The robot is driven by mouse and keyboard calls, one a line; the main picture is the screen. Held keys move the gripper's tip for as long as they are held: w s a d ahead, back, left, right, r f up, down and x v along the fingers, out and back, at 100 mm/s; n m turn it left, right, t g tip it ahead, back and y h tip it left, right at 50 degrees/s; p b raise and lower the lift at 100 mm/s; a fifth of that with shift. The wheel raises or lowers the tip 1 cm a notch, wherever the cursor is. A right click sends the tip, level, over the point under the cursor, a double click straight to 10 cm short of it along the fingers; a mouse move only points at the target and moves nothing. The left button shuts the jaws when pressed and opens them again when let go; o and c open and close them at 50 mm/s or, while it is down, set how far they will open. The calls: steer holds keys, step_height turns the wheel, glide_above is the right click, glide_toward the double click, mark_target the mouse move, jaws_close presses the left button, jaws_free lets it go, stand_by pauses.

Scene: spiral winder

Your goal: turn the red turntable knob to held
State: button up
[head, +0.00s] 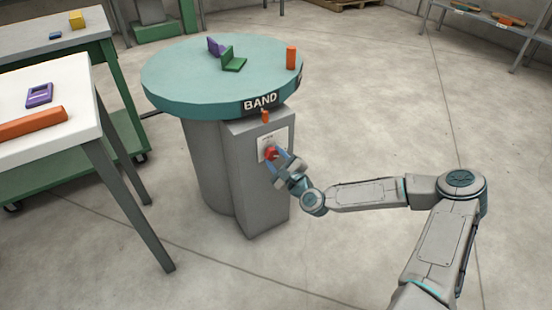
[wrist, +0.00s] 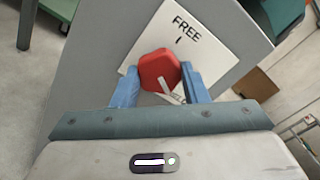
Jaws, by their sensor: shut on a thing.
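The red turntable knob (head: 270,153) sits on a pale plate (head: 263,141) on the front of the grey box below the teal turntable (head: 200,75). In the wrist view the knob (wrist: 159,70) lies between the two blue fingers of my gripper (wrist: 160,84), which is shut on it. The plate (wrist: 215,62) reads FREE beside a short tick above the knob. A white pointer at the knob's lower right is partly hidden by a finger. Other lettering on the plate is too covered to read. My gripper also shows in the head view (head: 278,160).
The turntable carries an orange block (head: 291,57), a green piece (head: 233,61) and a purple piece (head: 215,46). A BAND label (head: 261,102) is on its rim, with a small orange piece (head: 265,117) below. A white table (head: 60,90) stands left.

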stand_by(0.4)
steer(key=o, duration=1)
steer(key=shift+a, duration=0.1)
steer(key=shift+s, duration=0.1)
steer(key=shift+s+d, duration=0.25)
steer(key=shift+d, duration=0.1)
steer(key=p+v, duration=0.2)
steer(key=v, duration=1.1)
steer(key=shift+p, duration=0.4)
